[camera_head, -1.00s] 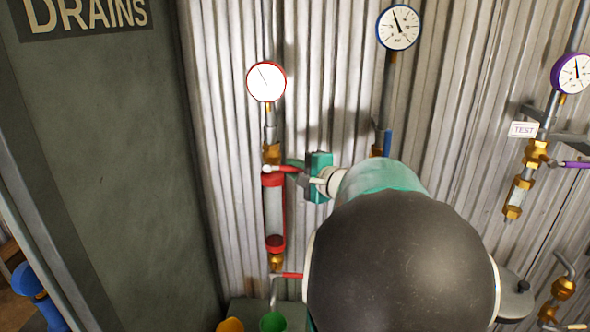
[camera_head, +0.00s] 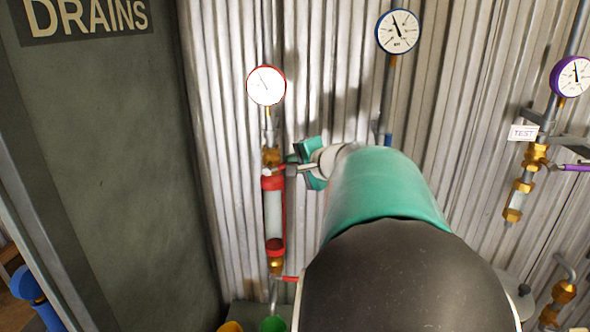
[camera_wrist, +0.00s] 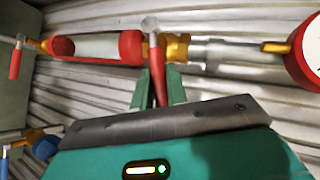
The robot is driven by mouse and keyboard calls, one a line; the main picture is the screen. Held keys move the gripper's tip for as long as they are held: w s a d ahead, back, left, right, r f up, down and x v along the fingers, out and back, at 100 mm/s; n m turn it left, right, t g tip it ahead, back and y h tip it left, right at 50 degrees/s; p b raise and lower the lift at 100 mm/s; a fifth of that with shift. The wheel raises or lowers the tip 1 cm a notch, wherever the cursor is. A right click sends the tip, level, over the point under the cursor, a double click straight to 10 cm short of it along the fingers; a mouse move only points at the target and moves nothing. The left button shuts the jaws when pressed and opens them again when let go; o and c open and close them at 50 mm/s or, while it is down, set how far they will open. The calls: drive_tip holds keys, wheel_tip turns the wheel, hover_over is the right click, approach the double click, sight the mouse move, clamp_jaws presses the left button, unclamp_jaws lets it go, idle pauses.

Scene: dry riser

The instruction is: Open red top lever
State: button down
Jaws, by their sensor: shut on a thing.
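The red top lever (camera_wrist: 157,75) shows in the wrist view, running from its valve pivot down between the two green fingers. My gripper (camera_wrist: 158,90) is shut on this lever. In the head view my gripper (camera_head: 298,156) is at the right of the brass top valve (camera_head: 271,157), above the red-capped sight tube (camera_head: 273,210). There the lever is mostly hidden by the gripper. The red-rimmed gauge (camera_head: 266,86) stands above the valve on the same riser.
A lower red lever (camera_head: 290,279) is at the bottom of this riser. A blue-rimmed gauge (camera_head: 397,32) and a purple-rimmed gauge (camera_head: 572,77) stand to the right. A grey panel marked DRAINS (camera_head: 110,150) is at the left. My arm covers the lower middle.

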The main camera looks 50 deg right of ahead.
drive_tip(key=shift+w+a+r+n+g+h, duration=0.25)
drive_tip(key=shift+r+n+g, duration=0.2)
drive_tip(key=shift+r+g, duration=0.15)
drive_tip(key=shift+w+a+r+n+g+h, duration=0.1)
drive_tip(key=shift+w+r+n+g+h, duration=0.15)
drive_tip(key=shift+r+n+g, duration=0.3)
drive_tip(key=shift+w+a+r+n+g+h, duration=0.5)
drive_tip(key=shift+r+g+h, duration=0.1)
drive_tip(key=shift+g, duration=0.45)
drive_tip(key=shift+w+a+r+n+g+h, duration=0.3)
drive_tip(key=shift+w+a+n+g+h, duration=0.4)
drive_tip(key=shift+g, duration=0.4)
drive_tip(key=shift+w+a+r+n+g+h, duration=0.25)
drive_tip(key=shift+w+a+n+g+h, duration=0.2)
drive_tip(key=shift+w+n+g+h, duration=0.55)
drive_tip(key=shift+s+m, duration=0.2)
drive_tip(key=shift+m, duration=0.1)
drive_tip(key=c, duration=1.4)
unclamp_jaws()
